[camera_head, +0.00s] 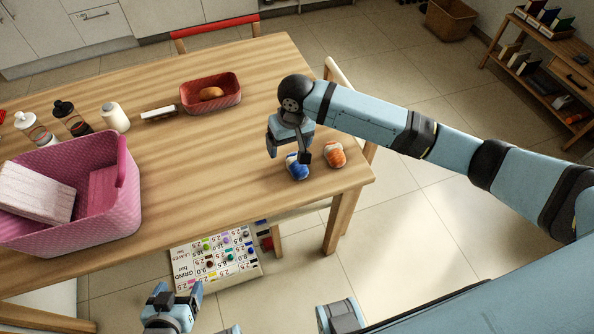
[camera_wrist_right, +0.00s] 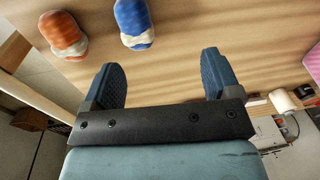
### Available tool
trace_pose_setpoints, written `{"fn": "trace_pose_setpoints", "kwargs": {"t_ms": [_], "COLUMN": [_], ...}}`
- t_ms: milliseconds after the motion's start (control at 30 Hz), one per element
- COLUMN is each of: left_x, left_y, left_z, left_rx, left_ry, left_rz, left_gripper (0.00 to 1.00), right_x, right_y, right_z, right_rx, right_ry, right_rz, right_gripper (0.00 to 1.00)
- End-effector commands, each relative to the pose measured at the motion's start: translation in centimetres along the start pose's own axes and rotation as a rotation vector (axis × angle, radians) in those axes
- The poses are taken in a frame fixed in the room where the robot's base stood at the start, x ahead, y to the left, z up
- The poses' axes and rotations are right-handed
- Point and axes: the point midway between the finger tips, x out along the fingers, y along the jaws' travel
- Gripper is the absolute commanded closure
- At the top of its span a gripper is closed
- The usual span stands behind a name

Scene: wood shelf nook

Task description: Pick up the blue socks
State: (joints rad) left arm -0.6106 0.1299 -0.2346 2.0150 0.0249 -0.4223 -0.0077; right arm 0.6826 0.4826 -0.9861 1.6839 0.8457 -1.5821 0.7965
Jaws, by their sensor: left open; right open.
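My left gripper (camera_head: 176,292) is open and empty, low at the bottom of the head view.
An orange sock bundle (camera_head: 335,155) lies just right of the blue one. A red basket (camera_head: 228,103), bottles (camera_head: 72,118) and a pink basket (camera_head: 125,210) stand further left. A patterned box (camera_head: 188,262) is below the table edge. The table's middle is clear.

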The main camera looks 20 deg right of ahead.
Motion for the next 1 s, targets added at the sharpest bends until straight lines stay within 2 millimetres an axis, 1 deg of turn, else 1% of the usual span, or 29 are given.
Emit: {"fn": "trace_pose_setpoints", "kwargs": {"t_ms": [33, 100, 200, 267, 367, 500, 600, 700, 867, 1000], "left_x": [0.3, 0.5, 0.5, 0.5, 0.6, 0.6, 0.7, 0.8, 0.8, 0.9], "left_y": [-0.1, -0.1, -0.2, -0.2, -0.2, -0.2, -0.2, -0.1, -0.1, 0.0], "left_z": [0.4, 0.6, 0.6, 0.6, 0.6, 0.7, 0.8, 0.8, 0.8, 0.9], "left_rx": [0.000, -0.001, -0.001, -0.002, -0.003, -0.005, -0.006, -0.008, -0.010, -0.012], "left_ry": [0.001, 0.001, 0.001, 0.001, 0.001, -0.001, -0.003, -0.003, -0.002, -0.002], "left_rz": [0.000, -0.001, -0.001, -0.001, -0.001, 0.000, 0.000, 0.000, 0.001, 0.002], "left_gripper": [0.23, 0.23, 0.23, 0.23, 0.23, 0.23, 0.23, 0.23, 0.23, 0.23], "right_x": [-0.4, -1.0, -1.4, -0.9, 0.7, 3.6, 5.2, 6.3, 7.3, 9.3], "right_y": [0.9, 1.7, 2.4, 2.5, 2.7, 3.0, 3.1, 3.2, 3.3, 3.6], "right_z": [-0.6, -0.9, -1.1, -1.1, -1.0, -0.8, -0.8, -0.7, -0.6, -0.6], "right_rx": [0.014, 0.034, 0.051, 0.055, 0.057, 0.056, 0.055, 0.055, 0.054, 0.054], "right_ry": [-0.015, -0.038, -0.056, -0.061, -0.064, -0.062, -0.061, -0.059, -0.060, -0.060], "right_rz": [0.035, 0.071, 0.098, 0.105, 0.105, 0.104, 0.104, 0.103, 0.103, 0.103], "right_gripper": [0.17, 0.17, 0.17, 0.17, 0.17, 0.17, 0.17, 0.17, 0.17, 0.17]}}
